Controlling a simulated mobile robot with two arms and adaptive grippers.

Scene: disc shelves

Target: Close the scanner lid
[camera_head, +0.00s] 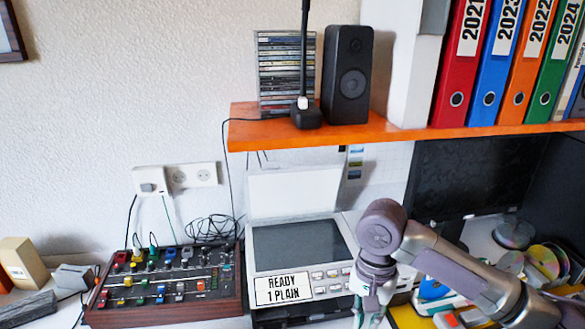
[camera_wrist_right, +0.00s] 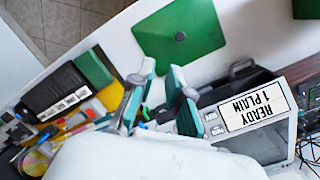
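The scanner (camera_head: 349,279) is a light grey machine with a "READY 1 PLAIN" label and buttons on its front. Its white lid (camera_head: 295,192) stands raised at the back, nearly upright against the wall. The dark glass bed (camera_head: 300,243) is uncovered. My right gripper (camera_head: 370,302) hangs at the scanner's front right corner, low beside the panel; its fingertips are partly cut off there. In the right wrist view my right gripper (camera_wrist_right: 161,70) is open with nothing between its fingers, next to the scanner's front (camera_wrist_right: 215,125). The lid is not seen in that view. My left gripper is not in view.
An orange shelf (camera_head: 270,135) with a black speaker (camera_head: 347,75), a disc stack and binders is above the scanner. A mixer (camera_head: 165,285) stands to its left. A dark monitor (camera_head: 465,175) and discs (camera_head: 541,262) are at right. A green square (camera_wrist_right: 180,30) lies on white.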

